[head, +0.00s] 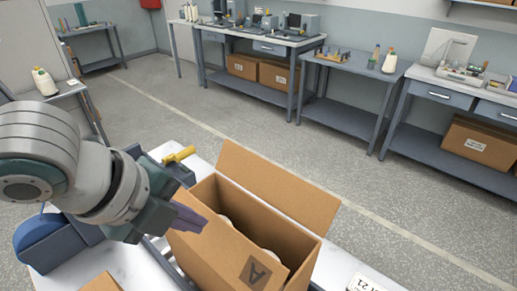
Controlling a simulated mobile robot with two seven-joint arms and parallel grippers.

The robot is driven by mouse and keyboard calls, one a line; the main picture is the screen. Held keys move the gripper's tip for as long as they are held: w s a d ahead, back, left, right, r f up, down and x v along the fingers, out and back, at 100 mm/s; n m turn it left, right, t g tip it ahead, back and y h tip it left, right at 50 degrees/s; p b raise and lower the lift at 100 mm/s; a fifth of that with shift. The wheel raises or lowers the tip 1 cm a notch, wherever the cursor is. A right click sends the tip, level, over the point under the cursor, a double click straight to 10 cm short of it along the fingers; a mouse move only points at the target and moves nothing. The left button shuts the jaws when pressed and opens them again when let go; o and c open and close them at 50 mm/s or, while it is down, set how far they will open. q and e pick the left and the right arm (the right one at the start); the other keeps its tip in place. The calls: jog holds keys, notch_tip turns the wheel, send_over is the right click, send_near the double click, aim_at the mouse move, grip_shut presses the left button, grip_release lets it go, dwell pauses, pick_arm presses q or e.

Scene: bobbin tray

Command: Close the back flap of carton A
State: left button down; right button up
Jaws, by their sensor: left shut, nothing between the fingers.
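Carton A (212,257), a brown cardboard box marked with a dark A, stands on the white table at the bottom centre of the head view. Its top is at least partly open, and pale rounded things (268,252) show inside. A wide flap (280,187) stands up and leans outward along its far side. My left gripper (196,220) comes in from the left with its dark fingers shut and empty. The fingertips are at the carton's left near edge, overlapping it in the picture; I cannot tell whether they touch. My right gripper is out of view.
A yellow-handled tool (178,155) lies behind my left gripper. A blue object (48,240) stands at the left of the table. Another piece of cardboard (102,283) shows at the bottom edge. A white card (364,283) lies right of the carton. Workbenches (345,118) stand across open floor.

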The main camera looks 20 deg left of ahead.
aim_at(216, 219)
pick_arm(q)
jog(key=shift+w+d+f, duration=0.3)
jog(key=shift+w+f, duration=0.45)
jog(key=shift+w+d+g, duration=0.1)
jog(key=shift+w+g, duration=0.2)
jog(key=shift+g, duration=0.1)
jog(key=shift+w+f, duration=0.1)
jog(key=shift+w, duration=0.15)
jog(key=shift+w+d+f+g+y, duration=0.25)
jog(key=shift+w+g+y, duration=0.15)
jog(key=shift+g, duration=0.4)
jog(key=shift+w+d+f+g+y+b, duration=0.25)
jog(key=shift+w+f+g+b, duration=0.5)
jog(key=shift+b, duration=0.4)
jog(key=shift+w+d+f+g+y+b, duration=0.25)
jog(key=shift+w+f+g+b, duration=0.5)
jog(key=shift+b, duration=0.35)
jog(key=shift+s+f, duration=0.1)
jog(key=shift+f, duration=0.05)
